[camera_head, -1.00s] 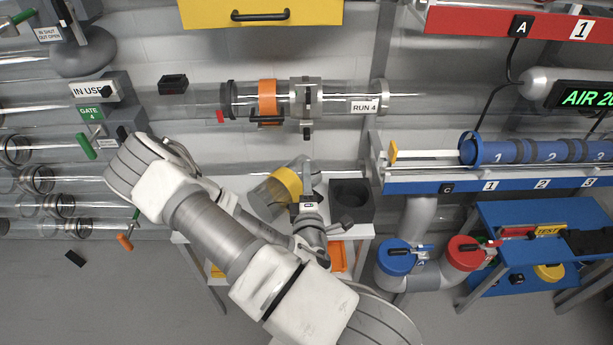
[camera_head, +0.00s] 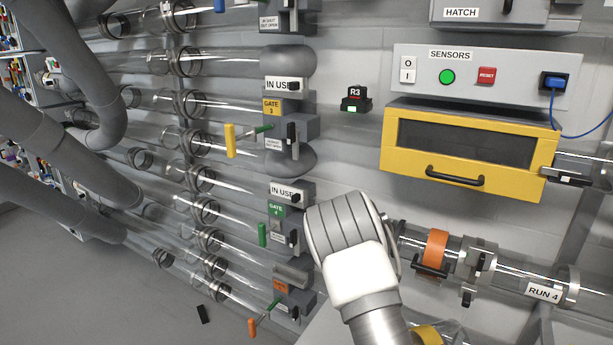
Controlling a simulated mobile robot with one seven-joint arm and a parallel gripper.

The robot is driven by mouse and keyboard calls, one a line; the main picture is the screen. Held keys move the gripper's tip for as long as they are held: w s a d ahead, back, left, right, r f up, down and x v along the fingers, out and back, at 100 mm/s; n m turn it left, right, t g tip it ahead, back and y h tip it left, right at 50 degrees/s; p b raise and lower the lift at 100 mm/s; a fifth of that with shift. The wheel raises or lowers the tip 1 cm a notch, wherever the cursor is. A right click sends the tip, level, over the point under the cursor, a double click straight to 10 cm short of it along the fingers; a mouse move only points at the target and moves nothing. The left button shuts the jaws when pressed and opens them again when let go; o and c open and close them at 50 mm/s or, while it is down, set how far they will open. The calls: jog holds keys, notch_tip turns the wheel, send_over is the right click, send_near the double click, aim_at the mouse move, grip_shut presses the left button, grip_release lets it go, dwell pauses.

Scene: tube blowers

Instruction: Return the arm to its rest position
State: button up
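My arm (camera_head: 352,255) rises from the bottom edge, right of centre, with its rounded white joint up in front of the wall and its grey link running down out of the picture. My gripper is not in the frame, so its fingers and anything in them cannot be seen. A yellow part (camera_head: 428,335) shows at the bottom edge just right of the arm, mostly cut off.
The RUN 4 tube (camera_head: 510,275) with an orange band (camera_head: 435,252) lies close right of my arm. Gate boxes with handles (camera_head: 284,232) stand close left. A yellow drawer (camera_head: 465,182) hangs above right. Open floor (camera_head: 90,290) shows at lower left.

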jog(key=a+r+m+g+y+p, duration=0.4)
jog(key=a+r+y, duration=0.4)
jog(key=a+r, duration=0.7)
jog(key=s+a+r+m+g+y+p, duration=0.1)
jog(key=s+a+r+p, duration=0.1)
jog(key=s+r, duration=1.5)
jog(key=shift+s+r+g+p, duration=0.3)
jog(key=shift+r+p, duration=0.45)
jog(key=shift+p, duration=0.1)
